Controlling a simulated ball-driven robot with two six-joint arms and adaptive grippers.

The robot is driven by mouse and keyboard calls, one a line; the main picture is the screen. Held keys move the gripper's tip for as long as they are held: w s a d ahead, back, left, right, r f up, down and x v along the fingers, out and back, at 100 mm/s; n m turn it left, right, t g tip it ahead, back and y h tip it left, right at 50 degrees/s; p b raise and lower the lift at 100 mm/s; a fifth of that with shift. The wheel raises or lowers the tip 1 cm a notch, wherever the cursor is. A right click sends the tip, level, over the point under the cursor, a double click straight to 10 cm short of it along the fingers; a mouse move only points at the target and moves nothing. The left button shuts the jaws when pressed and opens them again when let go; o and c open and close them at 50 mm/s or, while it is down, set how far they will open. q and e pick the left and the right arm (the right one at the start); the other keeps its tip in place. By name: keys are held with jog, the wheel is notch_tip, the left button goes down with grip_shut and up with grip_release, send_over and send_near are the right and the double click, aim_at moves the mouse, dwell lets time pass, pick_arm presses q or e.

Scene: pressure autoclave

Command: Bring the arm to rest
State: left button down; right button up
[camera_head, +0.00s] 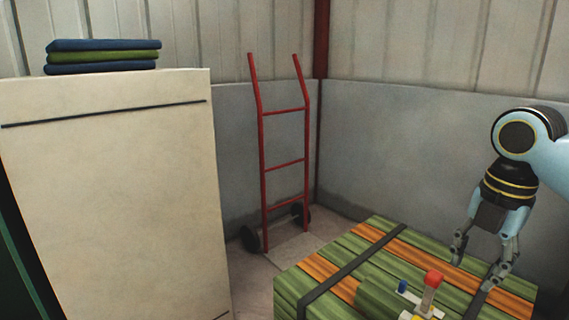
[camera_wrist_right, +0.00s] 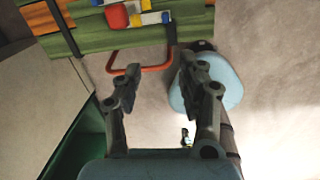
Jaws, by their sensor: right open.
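My right gripper (camera_head: 475,265) hangs from the right arm at the right of the head view, above a strapped stack of green and orange boards (camera_head: 330,262). Its fingers are apart with nothing between them. In the wrist view the open fingers (camera_wrist_right: 155,75) point toward the stack's edge and the floor. A small fitting with a red knob (camera_head: 433,279) and a blue part sits at the near side of the stack; the red knob also shows in the wrist view (camera_wrist_right: 117,16). My left gripper is not in view.
A red hand truck (camera_head: 284,165) stands in the corner against the grey wall. A tall cream cabinet (camera_head: 120,180) with folded blue and green cloths (camera_head: 103,57) on top fills the left. A red-orange bar (camera_wrist_right: 141,68) sticks out beside the stack in the wrist view. Bare floor (camera_wrist_right: 270,80) lies to its right.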

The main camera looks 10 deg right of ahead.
jog(key=s+a+f+m+t+h, duration=0.1)
jog(key=s+a+f+m, duration=0.4)
jog(key=s+m, duration=0.5)
jog(key=s+a+f+m+t, duration=0.1)
jog(key=s+a+f+m, duration=0.1)
jog(key=s+a+m, duration=0.75)
jog(key=s+d+f+m+g, duration=0.1)
jog(key=d+f, duration=0.2)
jog(key=f, duration=1.1)
jog(key=s+d+f+m, duration=0.1)
jog(key=d+f, duration=0.1)
jog(key=f, duration=1.2)
jog(key=s+d+f+g+b, duration=0.1)
jog(key=s+f, duration=1.4)
jog(key=s, duration=0.3)
jog(key=shift+s+d+b, duration=0.2)
jog(key=shift+s+b, duration=0.05)
jog(key=shift+b, duration=0.05)
